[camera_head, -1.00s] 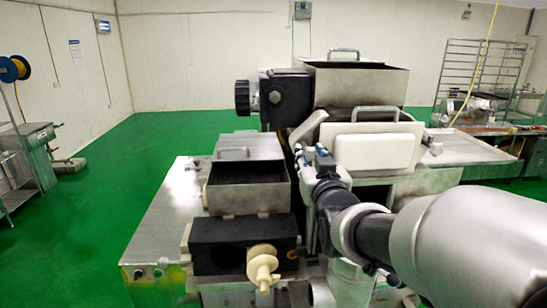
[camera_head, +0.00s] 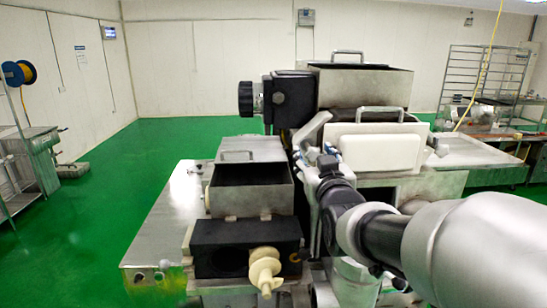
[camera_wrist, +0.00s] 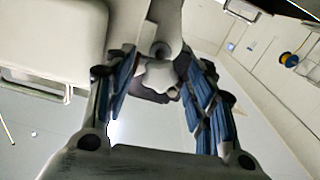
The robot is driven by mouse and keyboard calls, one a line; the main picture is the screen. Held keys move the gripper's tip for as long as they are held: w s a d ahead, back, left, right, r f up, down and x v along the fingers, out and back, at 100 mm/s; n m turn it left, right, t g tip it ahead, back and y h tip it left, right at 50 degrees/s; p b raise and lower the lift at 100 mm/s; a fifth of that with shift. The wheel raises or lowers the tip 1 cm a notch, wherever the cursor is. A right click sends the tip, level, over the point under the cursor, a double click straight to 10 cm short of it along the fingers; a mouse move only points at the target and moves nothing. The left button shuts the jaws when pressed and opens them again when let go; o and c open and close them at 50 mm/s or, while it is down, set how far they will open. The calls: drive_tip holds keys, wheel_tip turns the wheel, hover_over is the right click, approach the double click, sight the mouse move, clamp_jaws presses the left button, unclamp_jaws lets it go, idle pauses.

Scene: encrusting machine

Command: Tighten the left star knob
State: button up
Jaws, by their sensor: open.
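A pale grey star knob (camera_wrist: 158,78) with rounded lobes shows in the wrist view, in front of a metal bracket (camera_wrist: 163,22). My gripper (camera_wrist: 160,70) is open, with its blue-padded fingers on either side of the knob. I cannot tell whether either finger touches it. In the head view my gripper (camera_head: 326,163) is beside the slanted bracket (camera_head: 311,131), left of a white block (camera_head: 379,152). The knob cannot be made out there behind my gripper.
A steel hopper (camera_head: 366,87) stands behind my gripper, with a black knob (camera_head: 245,98) to its left. A lower hopper (camera_head: 250,197) and a cream spool-shaped part (camera_head: 264,270) are at front left.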

drive_tip(key=shift+s, duration=0.1)
drive_tip(key=s, duration=1.1)
drive_tip(key=shift+s, duration=0.4)
